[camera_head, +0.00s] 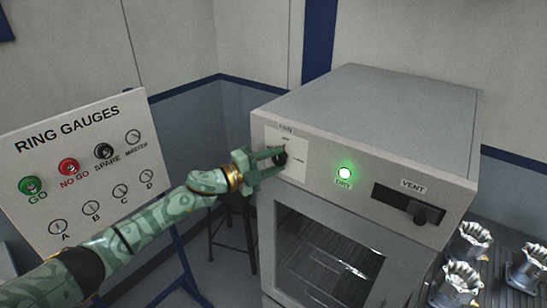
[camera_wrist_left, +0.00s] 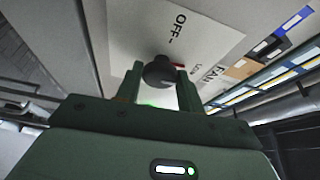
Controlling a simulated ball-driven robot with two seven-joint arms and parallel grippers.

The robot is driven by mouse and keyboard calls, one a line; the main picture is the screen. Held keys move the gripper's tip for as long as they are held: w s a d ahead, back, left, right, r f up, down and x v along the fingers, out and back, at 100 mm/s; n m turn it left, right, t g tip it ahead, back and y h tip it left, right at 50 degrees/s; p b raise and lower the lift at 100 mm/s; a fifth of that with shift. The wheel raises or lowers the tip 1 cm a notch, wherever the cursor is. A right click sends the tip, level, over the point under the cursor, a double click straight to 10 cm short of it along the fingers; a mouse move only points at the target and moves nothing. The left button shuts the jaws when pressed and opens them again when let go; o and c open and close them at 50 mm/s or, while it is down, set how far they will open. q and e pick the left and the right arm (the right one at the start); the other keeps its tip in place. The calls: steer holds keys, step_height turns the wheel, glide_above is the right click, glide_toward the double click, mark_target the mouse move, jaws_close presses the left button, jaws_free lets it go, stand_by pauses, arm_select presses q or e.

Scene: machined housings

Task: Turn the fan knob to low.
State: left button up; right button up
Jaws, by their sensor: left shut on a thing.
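The fan knob (camera_head: 281,158) is a round black knob on a white label plate (camera_head: 296,166) at the left of the grey cabinet's front. My left gripper (camera_head: 272,160) is shut on it, with one finger on each side. In the left wrist view the knob (camera_wrist_left: 158,72) sits between the two fingertips (camera_wrist_left: 159,88). Its red mark (camera_wrist_left: 179,66) points right, toward small text that looks like LOW, beside the FAN tag (camera_wrist_left: 213,75). OFF (camera_wrist_left: 176,29) is printed farther up in that view. The fingers partly hide the knob. My right gripper is not in view.
The cabinet (camera_head: 375,105) also has a lit green DRY lamp (camera_head: 344,173), a VENT slider (camera_head: 422,212) and a windowed door (camera_head: 325,262) below. A RING GAUGES board (camera_head: 75,165) stands at left. Metal housings (camera_head: 459,283) stand at lower right.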

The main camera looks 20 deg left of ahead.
arm_select(q)
steer(key=shift+m, duration=0.5)
steer(key=o, duration=1)
steer(key=shift+s+a, duration=0.1)
steer(key=shift+r+b+v, duration=0.15)
steer(key=shift+b+v, duration=0.85)
steer(key=shift+v, duration=3)
steer(key=shift+r+b+v, duration=0.15)
steer(key=shift+b+v, duration=0.85)
steer(key=shift+v, duration=3.05)
